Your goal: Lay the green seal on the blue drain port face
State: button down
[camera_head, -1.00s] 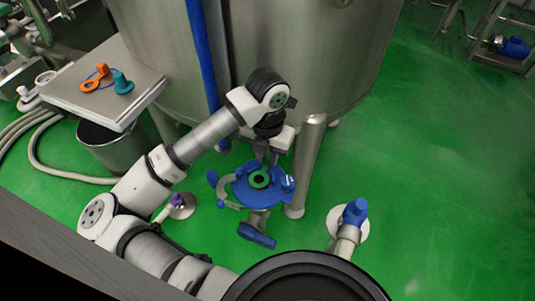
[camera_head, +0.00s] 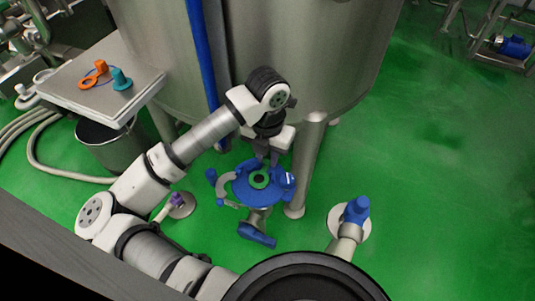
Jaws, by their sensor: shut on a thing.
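The blue drain port face (camera_head: 244,190) is a round blue disc below the large steel tank, with a dark hole at its middle. The green seal (camera_head: 260,174) is a small green ring over the middle of that face, around the dark hole. I cannot tell whether it touches the face or is slightly above it. My gripper (camera_head: 269,161) points down at the far edge of the seal, shut on it. The fingertips are small and partly dark in this view.
An open clamp (camera_head: 226,188) surrounds the port's left side, and a blue-handled valve (camera_head: 257,235) hangs in front. The steel tank (camera_head: 330,50) and its leg (camera_head: 306,165) stand close behind and right. A side table (camera_head: 105,88) holds orange and teal parts.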

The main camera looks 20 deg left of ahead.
jog(key=shift+f, duration=0.25)
jog(key=c, duration=1.2)
grip_release()
jog(key=shift+r, duration=0.1)
notch_tip(320, 180, up, 14)
jog(key=shift+f, duration=0.1)
